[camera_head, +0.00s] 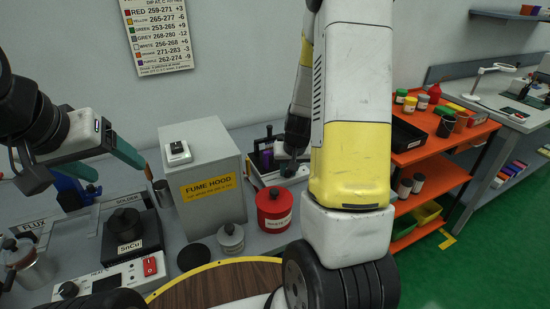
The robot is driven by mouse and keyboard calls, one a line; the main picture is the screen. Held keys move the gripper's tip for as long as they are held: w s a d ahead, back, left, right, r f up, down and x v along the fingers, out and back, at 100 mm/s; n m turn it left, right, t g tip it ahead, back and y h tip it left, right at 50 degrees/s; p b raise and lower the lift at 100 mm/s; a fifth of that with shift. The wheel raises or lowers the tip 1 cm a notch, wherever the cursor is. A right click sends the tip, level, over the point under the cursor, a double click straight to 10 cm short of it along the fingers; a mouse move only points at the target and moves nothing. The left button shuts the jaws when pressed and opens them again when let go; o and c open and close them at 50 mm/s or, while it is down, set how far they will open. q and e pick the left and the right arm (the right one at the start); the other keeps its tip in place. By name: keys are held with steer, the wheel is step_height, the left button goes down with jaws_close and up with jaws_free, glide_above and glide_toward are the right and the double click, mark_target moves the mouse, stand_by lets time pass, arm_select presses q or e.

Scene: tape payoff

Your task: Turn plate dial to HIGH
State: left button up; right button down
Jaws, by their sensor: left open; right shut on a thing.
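The white hot-plate front panel (110,280) is at the lower left, with a black round dial (68,290) at its left end and a red switch (150,265) at its right. The dial's setting is too small to read. A black pot labelled SnCu (125,226) stands on the plate behind the panel. My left gripper (118,172), with teal fingers apart, is open above and behind the pot, away from the dial. My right gripper (288,167) is low behind my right arm, beside the purple item. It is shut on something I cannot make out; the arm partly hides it.
A grey fume hood box (204,206) stands right of the pot. A metal cup (163,193), a grey can (231,239) and a red canister (274,211) are nearby. A steel jug (25,268) is left of the panel. An orange shelf cart (440,148) stands right.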

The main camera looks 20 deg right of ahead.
steer(key=m, duration=0.2)
steer(key=m+h, duration=0.1)
steer(key=m, duration=0.1)
steer(key=m+g+h, duration=0.1)
steer(key=m, duration=0.1)
steer(key=shift+a+m, duration=0.3)
stand_by(0.4)
steer(key=c, duration=1.5)
jaws_free()
steer(key=v, duration=0.7)
steer(key=shift+a+r, duration=0.25)
steer(key=shift+r, duration=0.1)
